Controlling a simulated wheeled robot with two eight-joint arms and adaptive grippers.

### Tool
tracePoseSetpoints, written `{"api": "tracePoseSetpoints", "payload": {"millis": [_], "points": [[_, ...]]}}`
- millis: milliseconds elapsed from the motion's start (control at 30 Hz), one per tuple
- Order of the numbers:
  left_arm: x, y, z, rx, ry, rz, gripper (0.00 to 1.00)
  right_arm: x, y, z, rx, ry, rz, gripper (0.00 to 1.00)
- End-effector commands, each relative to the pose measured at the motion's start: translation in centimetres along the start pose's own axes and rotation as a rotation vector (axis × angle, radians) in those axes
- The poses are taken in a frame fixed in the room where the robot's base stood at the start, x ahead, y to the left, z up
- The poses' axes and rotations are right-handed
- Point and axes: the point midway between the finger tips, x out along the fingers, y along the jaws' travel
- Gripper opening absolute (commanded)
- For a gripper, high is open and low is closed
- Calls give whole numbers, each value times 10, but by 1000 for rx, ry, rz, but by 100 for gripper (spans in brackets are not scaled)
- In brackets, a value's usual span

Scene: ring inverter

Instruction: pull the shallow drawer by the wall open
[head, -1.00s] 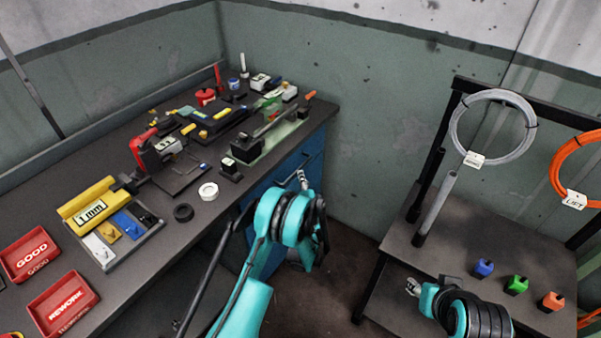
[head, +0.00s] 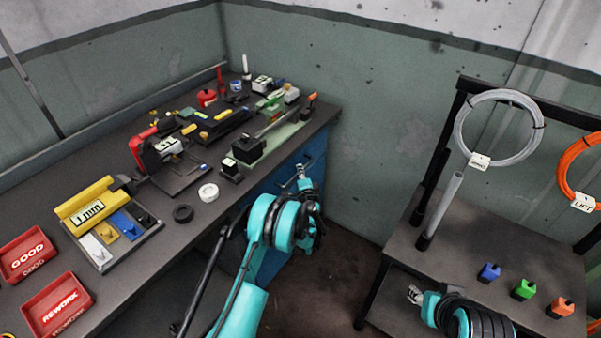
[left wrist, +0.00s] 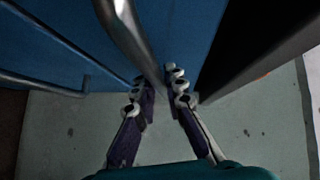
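The shallow drawer (head: 312,152) is the top front of the blue cabinet under the bench's right end, beside the wall. It looks closed, though my arm hides part of the cabinet. My left gripper (head: 303,177) is at its bar handle. In the left wrist view, the metal handle (left wrist: 133,35) runs down between the fingers of my left gripper (left wrist: 158,82). The fingertips sit close on both sides of the bar and appear shut on it. My right gripper (head: 414,295) is low beside the rack, away from the drawer, and too small to read.
The bench (head: 150,245) carries tools, a red GOOD tray (head: 28,254) and a red REWORK tray (head: 57,304). A second bar handle (left wrist: 40,84) shows at left in the wrist view. A dark rack (head: 470,240) with cable coils stands right. Open floor lies between.

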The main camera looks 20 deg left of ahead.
Motion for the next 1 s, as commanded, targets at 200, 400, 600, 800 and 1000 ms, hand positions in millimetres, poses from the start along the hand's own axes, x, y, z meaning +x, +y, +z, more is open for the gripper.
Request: {"api": "tracePoseSetpoints", "payload": {"millis": [200, 400, 600, 800, 1000], "points": [[-1, 0, 0, 0, 0, 0, 0, 0, 0, 0, 0, 0, 0, 40], [-10, 3, -10, 0, 2, 1, 0, 0, 0, 0, 0, 0, 0, 40], [-36, 11, -37, 1, 4, 1, 0, 0, 0, 0, 0, 0, 0, 40], [-73, 22, -74, 1, 5, 1, 0, 0, 0, 0, 0, 0, 0, 40], [-110, 32, -110, 0, 4, 2, 0, 0, 0, 0, 0, 0, 0, 40]]}}
